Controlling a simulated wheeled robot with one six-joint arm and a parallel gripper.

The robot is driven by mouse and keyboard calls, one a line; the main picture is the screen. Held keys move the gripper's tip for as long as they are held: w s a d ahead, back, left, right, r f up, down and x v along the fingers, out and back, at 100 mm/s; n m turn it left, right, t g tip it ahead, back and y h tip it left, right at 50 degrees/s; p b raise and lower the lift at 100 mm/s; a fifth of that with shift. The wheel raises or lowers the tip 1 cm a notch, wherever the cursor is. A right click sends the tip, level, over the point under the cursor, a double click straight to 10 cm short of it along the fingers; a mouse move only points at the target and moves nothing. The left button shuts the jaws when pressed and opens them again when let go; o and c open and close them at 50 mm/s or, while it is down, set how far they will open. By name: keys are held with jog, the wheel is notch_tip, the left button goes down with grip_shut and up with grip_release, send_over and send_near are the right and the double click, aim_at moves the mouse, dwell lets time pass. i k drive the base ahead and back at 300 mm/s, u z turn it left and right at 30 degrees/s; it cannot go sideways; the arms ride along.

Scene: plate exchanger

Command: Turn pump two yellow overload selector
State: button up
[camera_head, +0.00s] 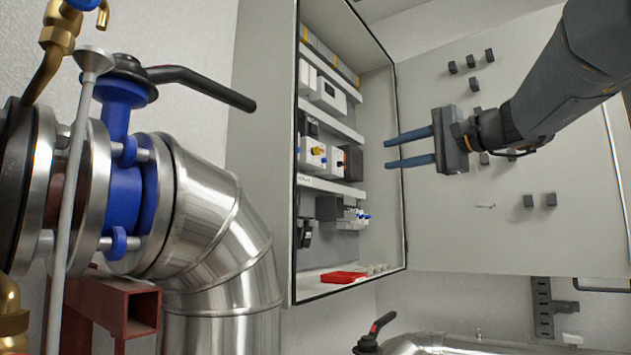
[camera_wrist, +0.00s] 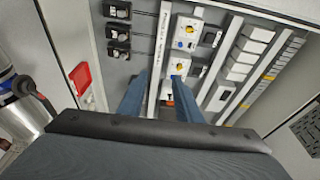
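The open control cabinet (camera_head: 268,150) holds rows of electrical devices. In the wrist view, two white modules carry yellow selectors, an upper one (camera_wrist: 190,30) and a lower one (camera_wrist: 180,69). I cannot read which belongs to pump two. In the head view, a yellow selector (camera_head: 318,151) shows on a white module in the middle row. My gripper (camera_head: 388,151) is open and empty, its two blue fingers pointing left toward the cabinet, apart from the selectors. In the wrist view its fingers (camera_wrist: 164,77) partly cover the area around the lower module.
The cabinet door (camera_head: 440,215) stands open at the right, behind my arm, with small dark blocks on it. A red object (camera_head: 343,277) lies at the cabinet bottom. Large silver pipework (camera_head: 215,230) and a black valve handle (camera_head: 205,85) stand at the left.

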aim_at(316, 151)
jog(key=z, duration=0.95)
jog(key=i, duration=0.8)
jog(key=u, duration=1.4)
